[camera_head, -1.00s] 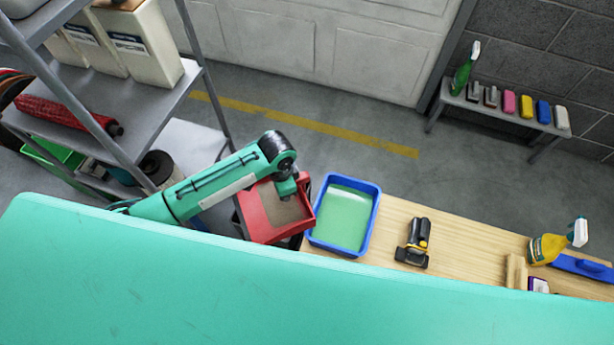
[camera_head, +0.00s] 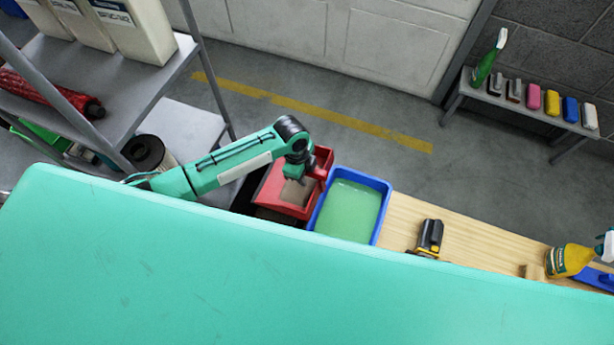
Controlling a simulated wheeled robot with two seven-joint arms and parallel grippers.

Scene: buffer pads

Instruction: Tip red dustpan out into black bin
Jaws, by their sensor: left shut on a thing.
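My left gripper (camera_head: 299,171) is shut on the red dustpan (camera_head: 290,210), at its right side. The dustpan lies just left of the blue tray, with a patch of grey-brown dirt (camera_head: 296,192) inside it. Its exact tilt is hard to tell from above. A dark shape, seemingly the black bin (camera_head: 247,195), shows partly beside and below the dustpan's left side. The dustpan, my arm and the green surface in front hide most of it. My right gripper is not in view.
A blue tray with a green inside (camera_head: 350,210) stands on the wooden bench (camera_head: 400,219), beside a black-and-yellow tool (camera_head: 430,237) and a yellow spray bottle (camera_head: 568,260). A metal shelf (camera_head: 130,100) rises at left.

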